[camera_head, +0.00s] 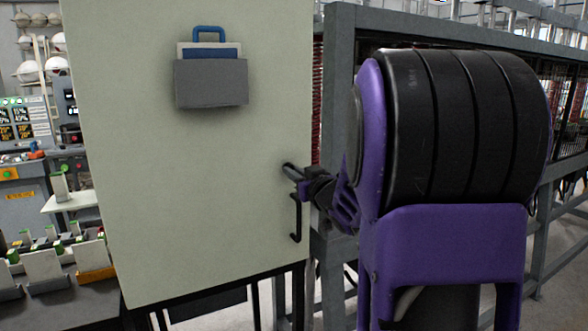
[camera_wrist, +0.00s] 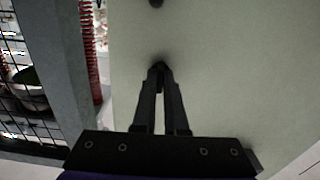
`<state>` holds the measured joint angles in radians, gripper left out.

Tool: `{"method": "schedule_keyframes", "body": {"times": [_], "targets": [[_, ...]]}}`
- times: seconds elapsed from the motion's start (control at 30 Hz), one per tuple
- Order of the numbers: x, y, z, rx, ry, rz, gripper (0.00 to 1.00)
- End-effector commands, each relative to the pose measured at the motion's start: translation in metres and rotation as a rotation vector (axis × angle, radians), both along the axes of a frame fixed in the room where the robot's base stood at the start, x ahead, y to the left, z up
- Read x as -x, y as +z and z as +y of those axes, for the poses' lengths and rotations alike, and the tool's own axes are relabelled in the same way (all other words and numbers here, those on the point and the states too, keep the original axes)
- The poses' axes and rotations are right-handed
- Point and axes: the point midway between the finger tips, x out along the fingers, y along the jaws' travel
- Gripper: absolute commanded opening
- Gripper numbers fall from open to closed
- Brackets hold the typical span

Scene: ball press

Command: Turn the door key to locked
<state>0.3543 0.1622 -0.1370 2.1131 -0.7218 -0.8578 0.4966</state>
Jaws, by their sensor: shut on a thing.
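The pale grey-green door (camera_head: 190,200) fills the left half of the head view. My gripper (camera_head: 299,180) reaches its right edge, just above the black door handle (camera_head: 296,218). In the wrist view my gripper (camera_wrist: 158,70) has its two long dark fingers converging at the door face (camera_wrist: 240,80). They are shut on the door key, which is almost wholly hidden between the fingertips. The key's angle cannot be told. A dark knob-like end (camera_wrist: 155,3), perhaps of the handle, shows at the top of the wrist view.
A grey holder with a blue padlock-shaped top (camera_head: 211,80) hangs on the door. A grey frame post (camera_head: 338,110) stands right of the door, with mesh beyond. A bench with several small bins (camera_head: 45,270) is at lower left.

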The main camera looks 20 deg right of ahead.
Motion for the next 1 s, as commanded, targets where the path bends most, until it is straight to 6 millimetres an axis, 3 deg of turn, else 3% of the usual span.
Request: {"method": "schedule_keyframes", "body": {"times": [0.67,0.7,0.87,1.0], "targets": [[-0.0005,0.0023,0.0003,-0.067,0.001,-0.003,0.00],[-0.0005,0.0024,0.0003,-0.067,0.001,-0.003,0.12],[-0.0004,0.0017,0.0003,-0.067,0.000,-0.002,0.40],[-0.0002,0.0010,0.0002,-0.066,0.000,0.000,0.40]]}}
